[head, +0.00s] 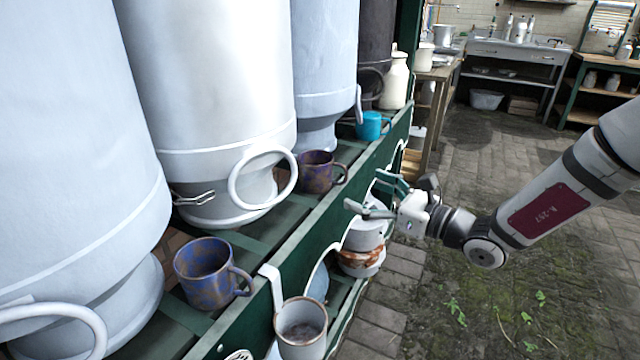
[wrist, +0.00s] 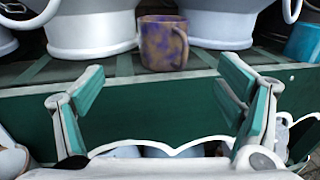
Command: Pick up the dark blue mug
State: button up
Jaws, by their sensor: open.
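The dark blue mug (head: 203,275), mottled with brown, stands upright on the green shelf at the lower left in the head view, its handle to the right. A purple-and-brown mug (head: 314,174) stands farther along the shelf; it also shows in the wrist view (wrist: 160,45), beyond and above my fingers. My gripper (head: 366,192) is open and empty, out in front of the shelf edge and nearer the purple-and-brown mug than the dark blue one. In the wrist view my gripper (wrist: 162,88) has its fingers wide apart with the green shelf front between them.
Large pale churns (head: 215,70) stand close behind the mugs. A teal mug (head: 369,126) and a cream can (head: 395,82) stand farther along. A white container (head: 302,345) hangs at the shelf's front edge (head: 300,240), near the dark blue mug. The paved floor to the right is open.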

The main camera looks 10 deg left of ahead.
aim_at(328, 176)
jog(key=b+x, duration=0.1)
jog(key=x, duration=0.6)
jog(key=shift+w+a+f+b, duration=0.1)
jog(key=shift+w+a+b, duration=0.2)
jog(key=shift+w+b, duration=0.1)
jog(key=shift+b+x, duration=1.05)
jog(key=shift+x, duration=1.8)
jog(key=c, duration=1.4)
